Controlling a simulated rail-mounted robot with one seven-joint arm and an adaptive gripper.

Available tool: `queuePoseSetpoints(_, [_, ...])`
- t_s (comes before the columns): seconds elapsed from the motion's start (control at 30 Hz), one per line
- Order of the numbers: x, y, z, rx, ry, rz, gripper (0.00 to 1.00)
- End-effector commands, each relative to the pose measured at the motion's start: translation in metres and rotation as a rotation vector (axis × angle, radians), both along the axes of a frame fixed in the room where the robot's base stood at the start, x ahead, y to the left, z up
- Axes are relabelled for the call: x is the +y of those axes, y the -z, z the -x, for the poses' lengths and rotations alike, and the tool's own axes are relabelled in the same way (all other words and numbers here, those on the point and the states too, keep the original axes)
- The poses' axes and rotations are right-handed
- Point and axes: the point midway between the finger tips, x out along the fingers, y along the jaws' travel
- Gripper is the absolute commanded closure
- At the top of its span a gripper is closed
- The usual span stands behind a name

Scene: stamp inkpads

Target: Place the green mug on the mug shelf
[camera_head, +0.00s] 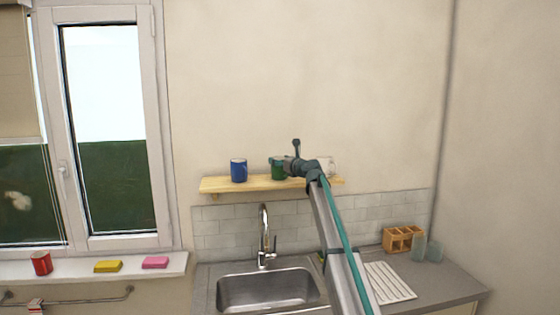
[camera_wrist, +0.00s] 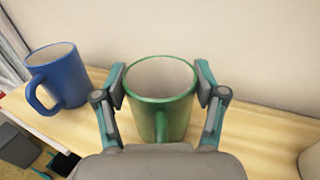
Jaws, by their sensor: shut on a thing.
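The green mug (camera_head: 277,170) is at the wooden mug shelf (camera_head: 215,184) on the wall above the sink, upright. In the wrist view the green mug (camera_wrist: 160,100) sits between my two fingers, with its handle toward me. My gripper (camera_wrist: 163,88) is shut on it from both sides; in the head view my gripper (camera_head: 286,167) covers its right part. The mug's base is over the shelf board (camera_wrist: 245,130); I cannot tell whether it touches the wood. A blue mug (camera_head: 238,170) stands on the shelf to the left, apart from the green one, also in the wrist view (camera_wrist: 58,76).
A pale cup (camera_head: 333,167) stands at the shelf's right end. Below are the tap (camera_head: 264,235), sink (camera_head: 268,290), wooden caddy (camera_head: 403,239) and glasses (camera_head: 434,249). A red mug (camera_head: 41,263) and sponges (camera_head: 108,266) lie on the windowsill. The wall is close behind the shelf.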

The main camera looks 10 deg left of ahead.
Motion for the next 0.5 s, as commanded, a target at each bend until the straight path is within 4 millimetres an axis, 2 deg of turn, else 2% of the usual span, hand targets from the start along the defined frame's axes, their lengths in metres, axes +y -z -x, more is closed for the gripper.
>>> queuePoseSetpoints(0.23, [-0.0002, 0.0024, -0.0001, 0.000, 0.001, -0.001, 0.76])
queuePoseSetpoints(0.27, [-0.0001, 0.0028, -0.0002, 0.000, 0.000, 0.000, 0.26])
queuePoseSetpoints(0.4, [-0.0001, 0.0024, -0.0002, 0.000, 0.000, 0.000, 0.05])
queuePoseSetpoints(0.5, [-0.0001, 0.0023, -0.0002, 0.000, 0.000, 0.000, 0.05])
